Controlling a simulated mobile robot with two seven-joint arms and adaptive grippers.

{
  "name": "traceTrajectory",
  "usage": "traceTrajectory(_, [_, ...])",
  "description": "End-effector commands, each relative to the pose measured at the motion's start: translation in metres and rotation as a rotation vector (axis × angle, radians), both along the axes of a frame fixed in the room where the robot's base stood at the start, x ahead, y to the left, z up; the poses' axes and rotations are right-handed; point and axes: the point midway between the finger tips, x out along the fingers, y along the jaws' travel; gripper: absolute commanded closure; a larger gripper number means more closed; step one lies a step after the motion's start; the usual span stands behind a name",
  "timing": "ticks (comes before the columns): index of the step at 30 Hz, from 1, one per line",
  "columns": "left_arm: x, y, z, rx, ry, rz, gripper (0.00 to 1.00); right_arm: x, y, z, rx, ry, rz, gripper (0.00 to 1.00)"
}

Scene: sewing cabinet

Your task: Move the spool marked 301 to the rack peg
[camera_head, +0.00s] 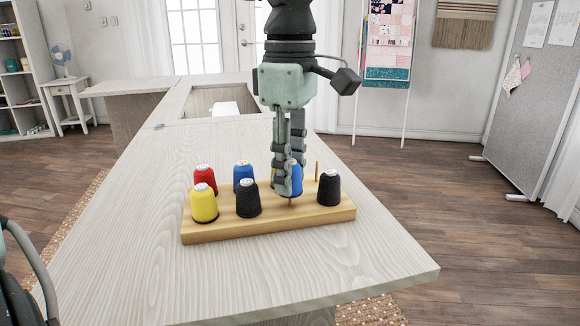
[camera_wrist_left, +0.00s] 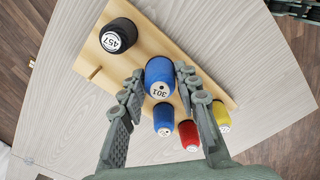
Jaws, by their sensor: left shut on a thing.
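The blue spool marked 301 (camera_wrist_left: 159,78) is between the fingers of my left gripper (camera_wrist_left: 155,98) in the left wrist view, its label facing the camera. In the head view the left gripper (camera_head: 288,185) points down over the wooden rack (camera_head: 270,229), shut on this spool (camera_head: 297,172), which is mostly hidden behind the fingers. A short brown peg (camera_head: 291,203) shows just under the fingertips; whether the spool touches it, I cannot tell. A bare peg (camera_head: 317,170) stands behind the right-hand black spool and also shows in the wrist view (camera_wrist_left: 95,72). My right gripper is not in view.
The rack also holds a yellow spool (camera_head: 204,204), a red one (camera_head: 205,175), a second blue one (camera_head: 243,173), a black one (camera_head: 248,199) and black spool 457 (camera_head: 329,188), close to my fingers. The pale table (camera_head: 130,250) is clear around the rack.

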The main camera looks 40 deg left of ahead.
Motion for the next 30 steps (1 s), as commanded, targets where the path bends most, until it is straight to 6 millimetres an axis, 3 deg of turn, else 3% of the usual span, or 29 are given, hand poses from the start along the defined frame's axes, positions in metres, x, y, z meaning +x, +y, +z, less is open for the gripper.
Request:
traceTrajectory(14, [-0.0001,0.0,-0.0059,0.0,0.001,0.0,0.85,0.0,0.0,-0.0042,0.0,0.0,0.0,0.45])
traceTrajectory(15, [-0.0001,0.0,-0.0059,0.0,0.001,0.0,0.64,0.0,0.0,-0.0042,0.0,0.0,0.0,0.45])
traceTrajectory(20, [-0.0002,0.0,-0.0058,0.0,0.001,0.0,0.45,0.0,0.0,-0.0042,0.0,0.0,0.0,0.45])
traceTrajectory(30, [0.0001,-0.0001,-0.0028,0.0,0.0,0.0,0.45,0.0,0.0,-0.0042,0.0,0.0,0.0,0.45])
